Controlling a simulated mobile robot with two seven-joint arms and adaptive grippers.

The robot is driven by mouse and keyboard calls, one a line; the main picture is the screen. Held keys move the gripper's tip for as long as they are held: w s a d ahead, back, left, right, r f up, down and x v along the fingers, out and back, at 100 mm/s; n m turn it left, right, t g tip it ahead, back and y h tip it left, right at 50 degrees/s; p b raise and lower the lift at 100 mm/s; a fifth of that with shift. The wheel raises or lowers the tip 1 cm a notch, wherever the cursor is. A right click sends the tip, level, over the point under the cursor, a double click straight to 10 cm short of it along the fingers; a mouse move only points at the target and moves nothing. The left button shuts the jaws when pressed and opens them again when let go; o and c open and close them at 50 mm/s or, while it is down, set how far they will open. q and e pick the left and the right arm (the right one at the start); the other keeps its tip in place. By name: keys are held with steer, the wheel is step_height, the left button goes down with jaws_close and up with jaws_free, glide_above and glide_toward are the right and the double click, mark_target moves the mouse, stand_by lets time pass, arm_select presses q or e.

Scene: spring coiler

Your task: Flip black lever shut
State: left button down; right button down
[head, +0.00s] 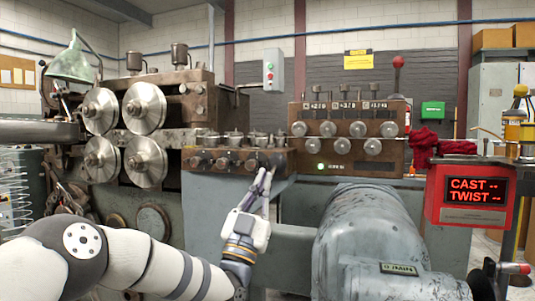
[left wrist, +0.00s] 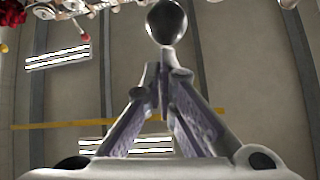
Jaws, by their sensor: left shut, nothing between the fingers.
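My left gripper (head: 267,178) reaches up to the front of the low brown block (head: 205,176) in the middle of the machine. Its fingers are together with nothing between them. In the left wrist view a dark, shiny ball knob (left wrist: 166,22) stands just beyond the closed fingertips (left wrist: 163,72); it looks like the black lever's end. I cannot tell whether the fingertips touch it. In the head view the lever is too small and too close to the gripper to make out clearly. My right gripper is not in view.
Steel rollers (head: 144,107) stand at the left. A brown panel (head: 345,157) with several round knobs and a red-knobbed lever (head: 398,62) is to the right. A large grey motor housing (head: 375,235) fills the lower right, beside a red display (head: 466,195).

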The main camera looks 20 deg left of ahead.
arm_select(q)
steer(key=shift+f+b, duration=0.3)
steer(key=shift+f, duration=0.15)
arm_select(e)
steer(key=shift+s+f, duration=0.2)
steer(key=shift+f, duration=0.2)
arm_select(q)
steer(key=shift+f, duration=0.1)
